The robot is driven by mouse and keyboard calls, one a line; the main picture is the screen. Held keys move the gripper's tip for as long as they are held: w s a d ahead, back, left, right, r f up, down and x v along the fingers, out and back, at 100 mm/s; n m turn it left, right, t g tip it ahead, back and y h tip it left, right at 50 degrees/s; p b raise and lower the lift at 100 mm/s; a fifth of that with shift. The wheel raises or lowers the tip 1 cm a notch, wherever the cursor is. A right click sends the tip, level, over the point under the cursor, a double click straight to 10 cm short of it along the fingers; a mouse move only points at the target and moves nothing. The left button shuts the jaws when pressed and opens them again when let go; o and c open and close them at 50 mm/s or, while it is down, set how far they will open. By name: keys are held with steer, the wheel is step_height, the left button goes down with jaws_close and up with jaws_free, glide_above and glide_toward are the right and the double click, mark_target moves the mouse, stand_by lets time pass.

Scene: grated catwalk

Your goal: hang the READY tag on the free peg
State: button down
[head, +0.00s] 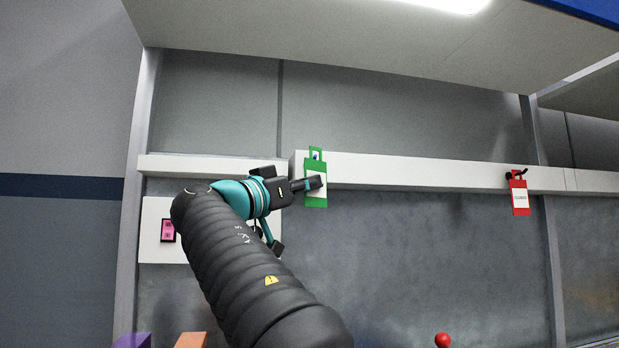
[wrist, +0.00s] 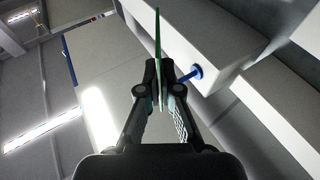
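My gripper (head: 315,183) is shut on the green tag (head: 317,198), which has a white label I cannot read. The tag hangs upright in the head view, with an open loop at its top. The blue peg (head: 316,155) shows through that loop. In the wrist view the tag (wrist: 157,38) is edge-on between the fingers (wrist: 164,82). There the blue peg (wrist: 190,75) sticks out of the white rail, to the right of the tag and apart from it. Its tip is near the right finger.
A red tag (head: 520,200) hangs from a black peg (head: 517,174) farther right on the white rail (head: 420,175). A white panel with a pink square (head: 168,230) is at left. A red knob (head: 442,340) and orange and purple blocks show at the bottom.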

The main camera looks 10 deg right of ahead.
steer(key=shift+w+f, duration=0.3)
steer(key=shift+w, duration=0.55)
steer(key=shift+w+f, duration=0.25)
steer(key=shift+w, duration=0.6)
steer(key=c, duration=1.2)
jaws_free()
steer(key=shift+c, duration=0.2)
steer(key=v, duration=1.2)
steer(key=shift+s, duration=0.1)
